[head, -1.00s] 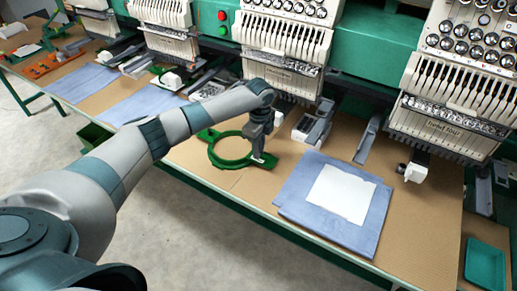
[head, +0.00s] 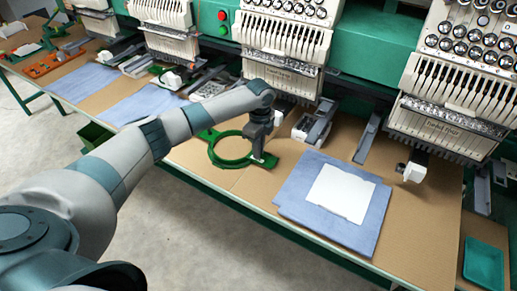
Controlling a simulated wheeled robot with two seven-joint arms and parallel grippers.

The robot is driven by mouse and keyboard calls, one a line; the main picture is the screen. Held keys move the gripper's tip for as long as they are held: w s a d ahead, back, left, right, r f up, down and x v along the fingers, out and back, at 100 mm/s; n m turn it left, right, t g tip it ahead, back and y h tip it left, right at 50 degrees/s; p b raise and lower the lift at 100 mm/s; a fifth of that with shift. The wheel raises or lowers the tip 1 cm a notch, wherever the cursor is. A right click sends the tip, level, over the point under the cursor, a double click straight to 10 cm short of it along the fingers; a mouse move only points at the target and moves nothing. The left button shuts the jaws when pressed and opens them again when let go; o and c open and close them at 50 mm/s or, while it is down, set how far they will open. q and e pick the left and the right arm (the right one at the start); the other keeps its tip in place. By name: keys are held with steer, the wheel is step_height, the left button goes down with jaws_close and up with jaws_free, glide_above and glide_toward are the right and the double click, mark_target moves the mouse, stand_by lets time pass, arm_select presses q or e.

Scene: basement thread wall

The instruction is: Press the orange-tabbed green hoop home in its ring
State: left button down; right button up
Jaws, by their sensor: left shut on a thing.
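A green hoop (head: 213,157) lies flat on the tan table (head: 225,180), below the second embroidery head from the right. My left gripper (head: 258,157) points down at the hoop's right side and is shut on its edge there. The orange tab does not show; the gripper and arm cover part of the hoop. I cannot tell the ring apart from the hoop, nor how deep the hoop sits. My right gripper is not in view.
Blue cloth with a white sheet (head: 342,193) lies right of the hoop. Embroidery heads (head: 283,45) overhang the table's back. More blue cloths (head: 140,100) lie to the left. A green tray (head: 484,264) is at the lower right. Bare table lies in front of the hoop.

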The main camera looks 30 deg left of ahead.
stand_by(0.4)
arm_select(q)
steer(key=c, duration=1.7)
jaws_free()
steer(key=shift+f, duration=0.1)
steer(key=shift+c, duration=0.2)
step_height(320, 180, up, 18)
steer(key=b, duration=0.4)
steer(key=shift+d+f, duration=0.2)
steer(key=shift+f, duration=0.05)
steer(key=shift+f, duration=0.1)
